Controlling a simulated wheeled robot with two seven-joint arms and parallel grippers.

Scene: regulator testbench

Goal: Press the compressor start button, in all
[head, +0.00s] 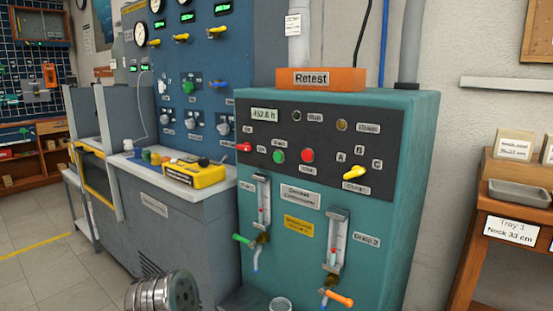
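The teal compressor cabinet (295,235) stands in the middle right with a dark control panel (320,126) at its top front. A round green button (278,156) sits on the panel with a small label above it that seems to read Start. A round red button (307,155) is just to its right. A red switch (244,147) is at the panel's left edge, and a yellow selector (355,171) marked A, B, C is at the right. A display (264,115) reads about 452 h. Neither of my grippers is in view; nothing covers the buttons.
An orange Retest block (320,79) sits on the cabinet. Below the panel, a green-handled valve (243,239) and an orange-handled valve (338,298) stick out. A grey bench (160,235) with a yellow device (194,174) stands left. A wooden stand (487,240) is at right.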

